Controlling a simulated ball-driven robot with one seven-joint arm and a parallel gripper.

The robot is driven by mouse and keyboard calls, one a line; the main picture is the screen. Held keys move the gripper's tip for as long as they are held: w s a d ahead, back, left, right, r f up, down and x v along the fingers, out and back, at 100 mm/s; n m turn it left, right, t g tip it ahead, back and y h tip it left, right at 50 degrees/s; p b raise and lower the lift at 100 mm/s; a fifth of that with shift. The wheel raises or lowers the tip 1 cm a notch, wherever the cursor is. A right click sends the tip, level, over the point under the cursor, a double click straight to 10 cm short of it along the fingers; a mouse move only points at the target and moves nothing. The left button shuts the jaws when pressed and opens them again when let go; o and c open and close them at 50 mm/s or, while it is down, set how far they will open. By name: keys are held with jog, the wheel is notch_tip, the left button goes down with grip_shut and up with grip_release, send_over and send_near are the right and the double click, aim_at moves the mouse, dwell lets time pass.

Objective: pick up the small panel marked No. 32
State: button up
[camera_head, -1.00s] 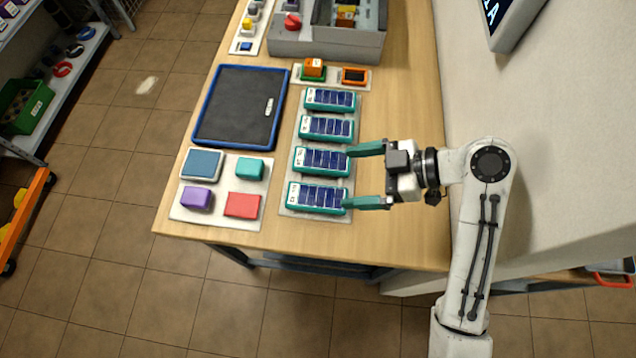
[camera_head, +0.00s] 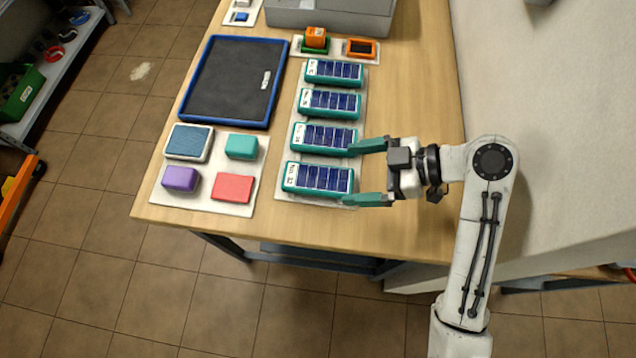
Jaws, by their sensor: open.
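The small panel marked No. 32 (camera_head: 318,178) is the nearest of several teal-framed panels with dark blue cells, lined up on a pale strip (camera_head: 283,142). Its label is at its left end. The panel behind it (camera_head: 323,137) has a label that looks like 34. My gripper (camera_head: 370,172) is open and empty, its two teal fingers pointing left. The near finger is by the right end of No. 32, and the far finger is by the right end of the panel behind. I cannot tell whether either finger touches a panel.
A blue-rimmed dark tray (camera_head: 275,92) lies left of the panels. A white board (camera_head: 240,207) with coloured blocks is at the front left. Orange and green pieces and a grey bin (camera_head: 330,20) stand behind. A wall rises at right.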

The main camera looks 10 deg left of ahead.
aim_at(321, 178)
jog(key=shift+d+f+p+x, duration=0.15)
jog(key=shift+p+x, duration=0.15)
jog(key=shift+x, duration=1)
jog(key=shift+f+p+x, duration=0.15)
jog(key=shift+p+x, duration=0.15)
jog(key=shift+x, duration=1.05)
jog(key=shift+d+f+p+x, duration=0.15)
jog(key=shift+p+x, duration=0.15)
jog(key=shift+x, duration=1)
jog(key=shift+w, duration=0.1)
jog(key=c, duration=1.2)
